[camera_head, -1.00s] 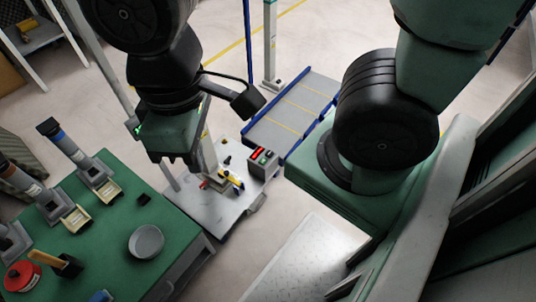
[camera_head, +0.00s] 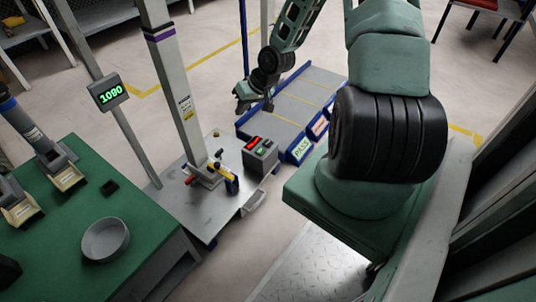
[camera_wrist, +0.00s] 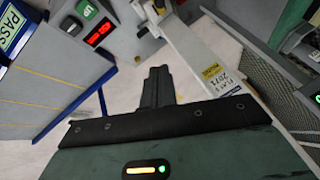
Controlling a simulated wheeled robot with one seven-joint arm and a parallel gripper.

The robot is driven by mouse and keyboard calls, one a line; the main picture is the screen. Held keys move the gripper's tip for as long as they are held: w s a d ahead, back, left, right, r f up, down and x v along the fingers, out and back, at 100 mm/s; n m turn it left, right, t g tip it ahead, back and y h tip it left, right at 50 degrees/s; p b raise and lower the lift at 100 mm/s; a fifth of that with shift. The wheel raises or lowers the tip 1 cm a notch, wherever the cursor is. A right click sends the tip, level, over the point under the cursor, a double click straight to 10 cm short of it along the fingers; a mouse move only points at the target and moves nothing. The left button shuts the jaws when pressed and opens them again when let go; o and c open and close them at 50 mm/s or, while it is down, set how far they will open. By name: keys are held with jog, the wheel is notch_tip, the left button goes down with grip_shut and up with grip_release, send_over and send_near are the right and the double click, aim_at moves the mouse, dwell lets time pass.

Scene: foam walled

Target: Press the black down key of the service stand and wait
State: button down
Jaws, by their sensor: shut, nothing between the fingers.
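The service stand's grey control box (camera_head: 262,161) stands on the grey platform in the head view, with a red lit display (camera_head: 254,142) and a green key (camera_head: 261,152) on its top. In the wrist view the red display (camera_wrist: 100,33) and the green UP key (camera_wrist: 87,10) show at the upper left. A dark patch (camera_wrist: 70,27) beside them may be the black down key; I cannot read its label. My gripper (camera_head: 241,108) hangs above and behind the box, by the blue-edged lanes. In the wrist view its fingers (camera_wrist: 158,75) are together and empty, apart from the box.
A tall post (camera_head: 178,85) rises from the platform left of the box, with a yellow-black tool (camera_head: 228,178) at its foot. Blue-edged lanes (camera_head: 295,105) with a PASS label lie behind right. A green table (camera_head: 140,215) with a grey bowl (camera_head: 106,240) is at left.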

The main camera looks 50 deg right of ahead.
jog(key=s+d+f+m+t+h+b, duration=0.1)
jog(key=s+d+f+m+t+b, duration=0.1)
jog(key=d+f, duration=0.8)
jog(key=shift+s+d+m+t+b, duration=0.45)
jog(key=shift+m+t+b, duration=0.25)
jog(key=shift+m+b, duration=0.3)
jog(key=shift+f, duration=0.1)
jog(key=b, duration=0.8)
send_over(271, 143)
notch_tip(271, 143, down, 7)
jog(key=shift+a+r, duration=0.1)
jog(key=shift+a, duration=0.05)
jog(key=shift+f, duration=0.95)
jog(key=shift+f+p, duration=0.15)
jog(key=shift+p, duration=0.15)
jog(key=shift+f, duration=0.25)
